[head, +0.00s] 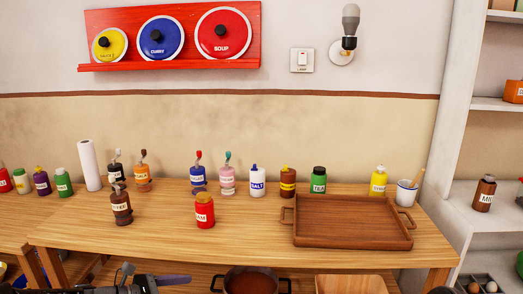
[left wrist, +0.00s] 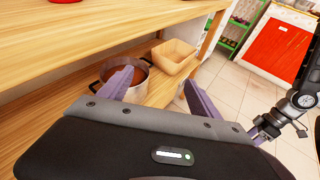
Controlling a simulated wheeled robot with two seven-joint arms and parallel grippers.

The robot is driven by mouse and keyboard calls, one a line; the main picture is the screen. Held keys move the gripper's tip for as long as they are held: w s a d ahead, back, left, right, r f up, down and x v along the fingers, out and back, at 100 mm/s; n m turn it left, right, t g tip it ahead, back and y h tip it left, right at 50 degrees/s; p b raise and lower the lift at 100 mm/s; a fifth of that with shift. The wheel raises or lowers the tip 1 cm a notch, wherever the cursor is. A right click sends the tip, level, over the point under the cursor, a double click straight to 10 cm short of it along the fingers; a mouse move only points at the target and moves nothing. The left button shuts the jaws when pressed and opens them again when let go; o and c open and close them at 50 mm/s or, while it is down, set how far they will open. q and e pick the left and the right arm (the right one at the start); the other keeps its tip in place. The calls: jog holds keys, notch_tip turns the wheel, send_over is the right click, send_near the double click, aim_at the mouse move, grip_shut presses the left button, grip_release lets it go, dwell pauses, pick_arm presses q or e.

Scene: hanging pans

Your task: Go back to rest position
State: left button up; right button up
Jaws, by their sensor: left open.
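My left gripper (head: 172,280) shows at the bottom edge of the head view, in front of the table's front edge. In the left wrist view my left gripper (left wrist: 157,78) has its two purple fingers wide apart, with nothing between them. Beyond the fingers, a pot (left wrist: 135,78) with reddish-brown contents stands on the lower shelf, and the left finger covers part of it. The pot (head: 250,281) also shows at the bottom of the head view. My right gripper cannot be made out in either view.
The wooden table (head: 150,238) holds a brown tray (head: 355,237), a red jar (head: 204,211) and several bottles. A wooden box (left wrist: 175,57) sits beside the pot. A red rack (head: 169,35) with three round lids hangs on the wall. Open floor (left wrist: 240,85) lies right of the shelf.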

pick_arm(q)
jog(key=s+d+f+m+g+y+p, duration=0.2)
jog(key=s+d+f+m+g, duration=0.15)
jog(key=s+f, duration=0.4)
jog(key=s+d+f+m+g+y+p, duration=0.2)
jog(key=s+d+f+m, duration=0.3)
jog(key=f, duration=0.4)
jog(key=s+d+f+m+y+p, duration=0.1)
jog(key=s+f+m+p, duration=0.1)
jog(key=s+m, duration=0.4)
jog(key=s+d+f+m+g+y+p, duration=0.1)
jog(key=s+f+m, duration=0.3)
jog(key=s, duration=0.9)
jog(key=d+m+y+p, duration=0.1)
jog(key=m, duration=0.2)
jog(key=shift+s+d+y, duration=0.15)
jog(key=shift+d+y, duration=0.1)
jog(key=shift+y, duration=0.05)
